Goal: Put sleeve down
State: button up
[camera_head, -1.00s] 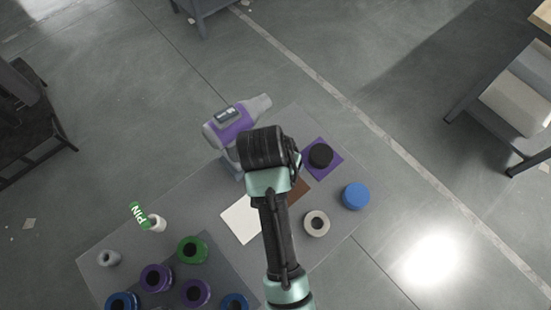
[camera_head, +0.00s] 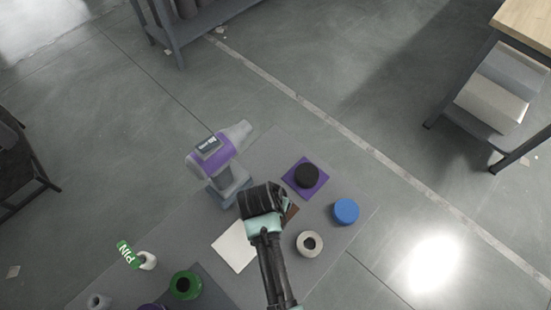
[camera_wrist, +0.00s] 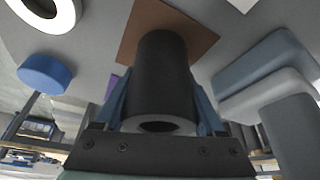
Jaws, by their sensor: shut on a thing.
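The sleeve (camera_wrist: 160,58) is a black cylinder with a hole in its near grey end. My gripper (camera_wrist: 160,92) is shut on it, with a blue finger on each side. In the wrist view the sleeve overlaps a brown square (camera_wrist: 200,42); I cannot tell whether it touches it. In the head view my gripper (camera_head: 262,202) hides the sleeve and most of the brown square (camera_head: 292,211).
A grey and purple tool (camera_head: 215,152) stands close behind my gripper. A purple square (camera_head: 318,184) bears a black round piece (camera_head: 307,175). A blue disc (camera_head: 346,211), pale ring (camera_head: 309,244), white square (camera_head: 234,247), green ring (camera_head: 185,285) and PIN-labelled piece (camera_head: 128,254) are around.

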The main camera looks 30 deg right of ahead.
jog(key=shift+r, duration=0.1)
jog(key=o, duration=1.5)
jog(key=shift+r, duration=0.1)
jog(key=v, duration=1.1)
jog(key=shift+s+a+r, duration=0.15)
jog(key=shift+a+r, duration=0.05)
jog(key=shift+r, duration=0.15)
